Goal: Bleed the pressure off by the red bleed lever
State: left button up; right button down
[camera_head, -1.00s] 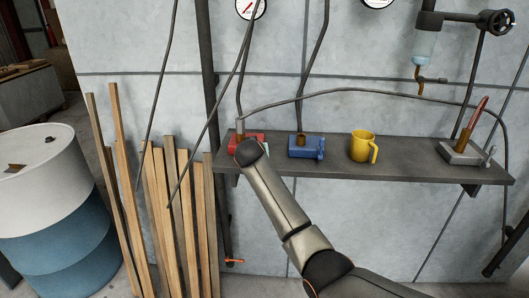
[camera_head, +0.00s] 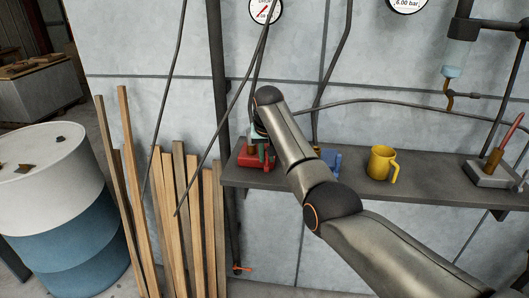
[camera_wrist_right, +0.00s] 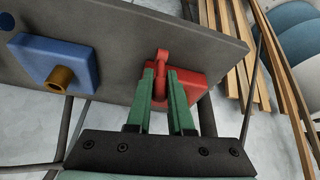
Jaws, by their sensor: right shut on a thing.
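The red block (camera_head: 254,161) stands at the left end of the shelf, partly behind my right arm. In the right wrist view, the red bleed lever (camera_wrist_right: 162,62) rises from the red block (camera_wrist_right: 188,82). The green fingers of my right gripper (camera_wrist_right: 160,78) close in on the lever from both sides, and the gripper is shut on it. In the head view my right gripper (camera_head: 262,150) is mostly hidden by my own wrist and arm. My left gripper is in neither current view.
The dark shelf (camera_head: 425,191) also holds a blue block (camera_head: 331,160), a yellow mug (camera_head: 381,163) and a grey block (camera_head: 492,174) with a red handle. Hoses hang above it. Wooden planks (camera_head: 189,220) and a barrel (camera_head: 60,215) stand left.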

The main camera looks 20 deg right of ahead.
pick_arm(q)
jog(key=shift+w, duration=0.4)
pick_arm(e)
jog(key=shift+w+g, duration=0.1)
jog(key=shift+g, duration=0.2)
jog(key=c, duration=0.8)
grip_release()
jog(key=shift+d, duration=0.1)
pick_arm(q)
jog(key=shift+f+b, duration=0.95)
pick_arm(e)
jog(key=v, duration=1.2)
jog(key=shift+r, duration=0.2)
jog(key=shift+d+f, duration=0.1)
